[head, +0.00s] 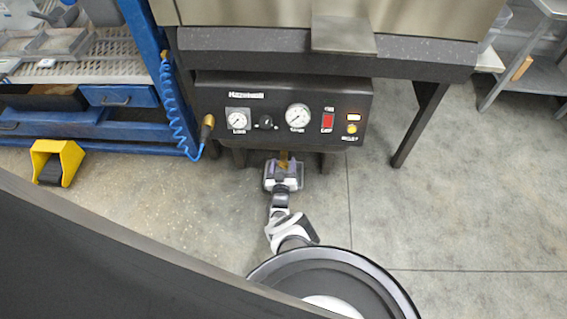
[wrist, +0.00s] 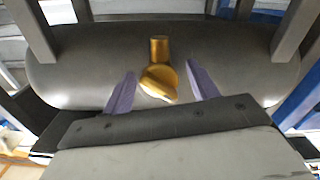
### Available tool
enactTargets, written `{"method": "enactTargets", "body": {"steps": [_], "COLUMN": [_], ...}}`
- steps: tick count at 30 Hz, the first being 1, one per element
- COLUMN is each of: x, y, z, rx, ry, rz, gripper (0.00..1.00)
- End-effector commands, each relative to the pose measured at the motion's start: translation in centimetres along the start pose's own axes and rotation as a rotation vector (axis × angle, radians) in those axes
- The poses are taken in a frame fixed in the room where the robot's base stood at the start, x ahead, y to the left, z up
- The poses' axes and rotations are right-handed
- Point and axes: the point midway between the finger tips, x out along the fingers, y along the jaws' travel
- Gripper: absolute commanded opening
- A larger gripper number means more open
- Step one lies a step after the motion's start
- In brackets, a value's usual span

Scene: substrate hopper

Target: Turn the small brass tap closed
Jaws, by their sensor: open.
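The small brass tap (wrist: 158,82) shows in the wrist view. Its short stem points up in the picture, and its rounded handle lies below, against a dark grey rounded tank (wrist: 80,60). My gripper (wrist: 160,88) is open, with one purple finger on each side of the tap and a visible gap to each. I cannot tell how deep the tap sits between the fingers. In the head view my gripper (head: 284,165) is low under the control panel, and only a bit of brass (head: 283,157) shows there.
The black panel (head: 282,112) with gauges, a knob and a red switch hangs above my gripper. Dark legs (head: 420,125) stand to the right. A blue coiled hose (head: 176,110) hangs at left near a blue bench. A yellow pedal (head: 57,160) sits on the floor. Open floor lies at right.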

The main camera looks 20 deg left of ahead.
Motion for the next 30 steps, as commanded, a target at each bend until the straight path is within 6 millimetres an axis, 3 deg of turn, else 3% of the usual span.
{"method": "enactTargets", "body": {"steps": [3,13,30], "x": [-0.01,0.00,0.02], "y": [0.00,0.01,0.01], "z": [0.01,0.00,-0.01], "rx": [0.000,0.000,0.131], "ry": [0.000,0.000,0.000], "rz": [0.000,0.000,-0.001], "gripper": [0.58,0.15,0.14]}}
